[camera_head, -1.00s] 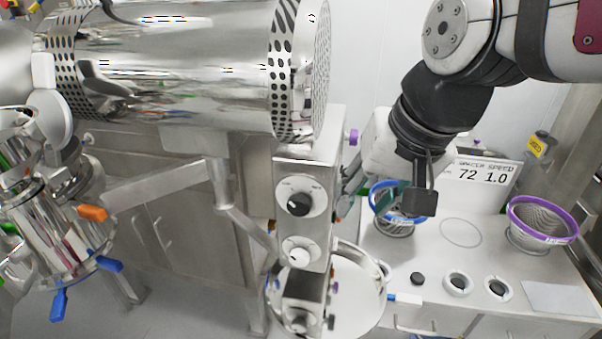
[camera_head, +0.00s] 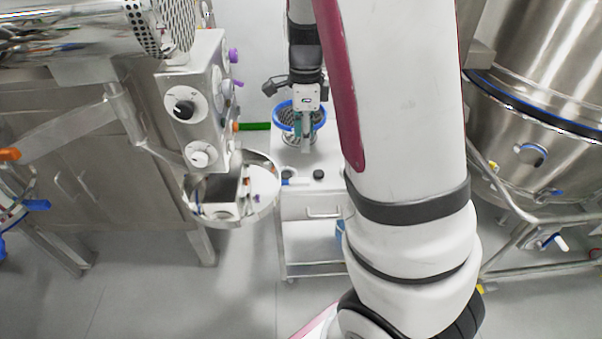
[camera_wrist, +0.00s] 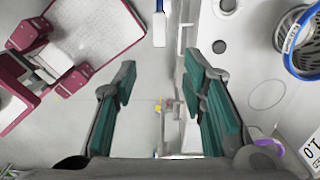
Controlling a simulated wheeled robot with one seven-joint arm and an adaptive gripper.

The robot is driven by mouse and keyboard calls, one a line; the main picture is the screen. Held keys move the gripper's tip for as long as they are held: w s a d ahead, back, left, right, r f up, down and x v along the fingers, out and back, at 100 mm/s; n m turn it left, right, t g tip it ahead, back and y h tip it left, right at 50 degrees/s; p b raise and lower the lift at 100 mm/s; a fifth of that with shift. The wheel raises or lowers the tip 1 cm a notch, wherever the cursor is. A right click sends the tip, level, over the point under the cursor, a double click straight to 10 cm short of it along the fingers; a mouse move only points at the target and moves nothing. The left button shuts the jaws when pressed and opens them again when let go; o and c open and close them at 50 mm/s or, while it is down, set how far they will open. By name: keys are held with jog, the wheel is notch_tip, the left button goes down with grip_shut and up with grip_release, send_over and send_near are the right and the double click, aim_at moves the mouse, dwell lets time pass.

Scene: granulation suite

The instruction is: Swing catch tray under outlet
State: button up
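The round metal catch tray (camera_head: 266,202) hangs below the control column (camera_head: 193,110) in the head view. A box-shaped part of the column hides its left side. A short handle with a blue tip (camera_head: 288,183) lies at the tray's right edge, and a similar blue-and-white bar (camera_wrist: 159,25) shows at the top of the wrist view. I cannot make out the outlet. My gripper (camera_head: 303,148) points down over the bench, right of and behind the tray, apart from it. In the wrist view my gripper (camera_wrist: 160,95) is open, with nothing between its teal pads.
A blue-rimmed basket (camera_head: 284,110) stands on the white bench (camera_head: 323,160) close to my gripper; the basket shows in the wrist view (camera_wrist: 295,45). A perforated drum (camera_head: 85,28) is at upper left. A large steel vessel (camera_head: 540,60) stands at right. Floor between is clear.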

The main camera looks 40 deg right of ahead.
aim_at(304, 179)
notch_tip(304, 179, down, 14)
jog(key=shift+r+p, duration=0.2)
jog(key=shift+p, duration=0.2)
grip_shut()
